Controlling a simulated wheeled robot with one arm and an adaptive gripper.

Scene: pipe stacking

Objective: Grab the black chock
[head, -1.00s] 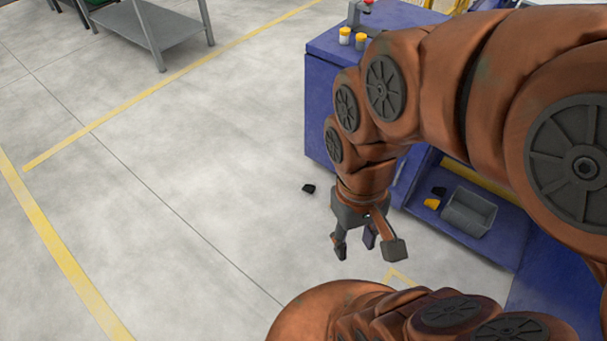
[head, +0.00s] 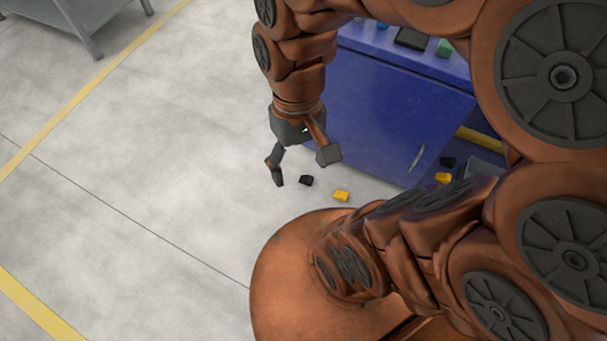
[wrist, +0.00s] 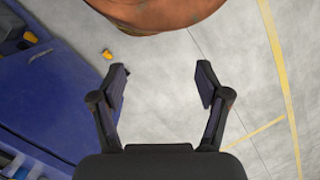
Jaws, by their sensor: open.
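A small black chock (head: 306,181) lies on the bare floor in the head view. My gripper (head: 303,167) points down with its fingers spread and nothing between them. In the picture the chock appears just below the gap between the fingertips; I cannot tell the height above it. In the wrist view my gripper (wrist: 162,84) is open over plain floor. I cannot make out the floor's black chock there; the left finger may hide it. A second black chock (head: 447,161) sits on the low shelf of the blue cabinet.
A yellow chock (head: 341,195) lies on the floor right of the black one, also in the wrist view (wrist: 107,54). Another yellow chock (head: 443,178) is on the shelf. The blue cabinet (head: 385,115) stands close on the right. Floor to the left is clear.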

